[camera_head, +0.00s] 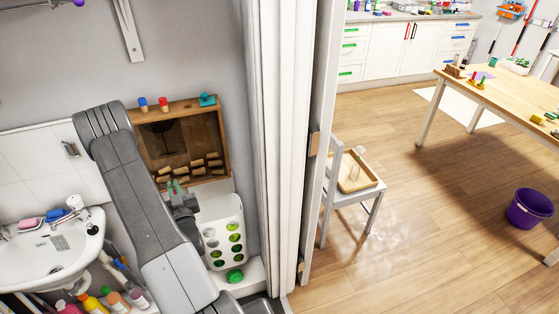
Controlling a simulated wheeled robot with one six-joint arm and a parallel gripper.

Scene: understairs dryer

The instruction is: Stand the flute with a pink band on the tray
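A wooden tray (375,182) lies on a grey chair beyond the doorway. A small, pale, see-through upright object (358,162) shows at the tray; it may be a glass, but I cannot make out its shape or any pink band. I cannot pick out the flute with a pink band for certain anywhere in view. My gripper (175,188) is at the left, in front of the lower part of a wooden wall cabinet. It has small green tips. It is too small to tell whether it is open or shut, and I see nothing clearly held.
The wooden cabinet (222,118) holds several cork-like pieces. A white holder with round holes (236,220) stands below it. A sink (30,265) is at left. A door frame (318,110) divides this nook from the room. A purple bucket (530,208) stands near the table; much floor is clear.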

